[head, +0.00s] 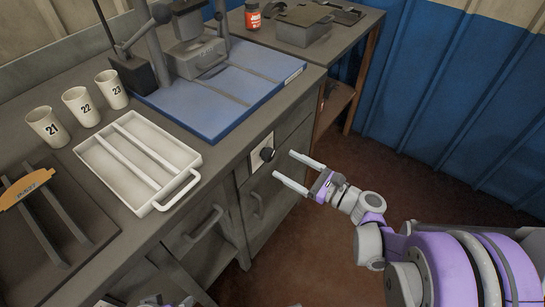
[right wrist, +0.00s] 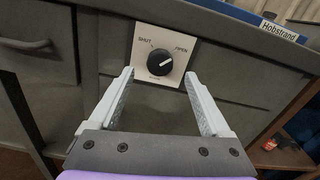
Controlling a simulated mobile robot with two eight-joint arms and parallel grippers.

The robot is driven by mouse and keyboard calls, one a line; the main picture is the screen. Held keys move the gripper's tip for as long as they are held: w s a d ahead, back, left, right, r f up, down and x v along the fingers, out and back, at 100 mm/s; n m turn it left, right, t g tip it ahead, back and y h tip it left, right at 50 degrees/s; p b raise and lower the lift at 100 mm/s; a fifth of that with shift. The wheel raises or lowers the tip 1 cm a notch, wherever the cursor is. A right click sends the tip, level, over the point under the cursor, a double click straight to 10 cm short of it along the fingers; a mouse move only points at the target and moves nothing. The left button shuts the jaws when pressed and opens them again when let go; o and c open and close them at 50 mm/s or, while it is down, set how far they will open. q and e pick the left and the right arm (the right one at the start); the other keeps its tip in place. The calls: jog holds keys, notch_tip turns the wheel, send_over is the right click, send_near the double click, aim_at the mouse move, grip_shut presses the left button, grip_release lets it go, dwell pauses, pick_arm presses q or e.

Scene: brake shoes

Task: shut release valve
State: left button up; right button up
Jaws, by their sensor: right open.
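The release valve is a black round knob (head: 267,154) on a white square plate (head: 256,160) on the bench's front face. In the right wrist view the knob (right wrist: 159,62) has a pale mark pointing right, towards the OPEN label; SHUT is printed at upper left. My right gripper (head: 290,170) is open and empty, just in front of the plate, fingers pointing at it. In the right wrist view its fingertips (right wrist: 159,76) lie either side of the knob, apart from it. Pale parts of my left arm show at the head view's bottom edge; its jaw state is unclear.
The bench carries a white divided tray (head: 150,207) with a handle, numbered cups (head: 80,107) and a blue-based press (head: 225,100). Drawer handles (head: 203,225) stick out left of the valve. A side table (head: 345,30) stands beyond.

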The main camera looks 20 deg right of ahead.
aim_at(271, 156)
jog(key=x, duration=0.5)
jog(key=shift+w+a+b, duration=0.2)
jog(key=shift+w+b, duration=0.05)
jog(key=shift+b, duration=0.1)
grip_shut()
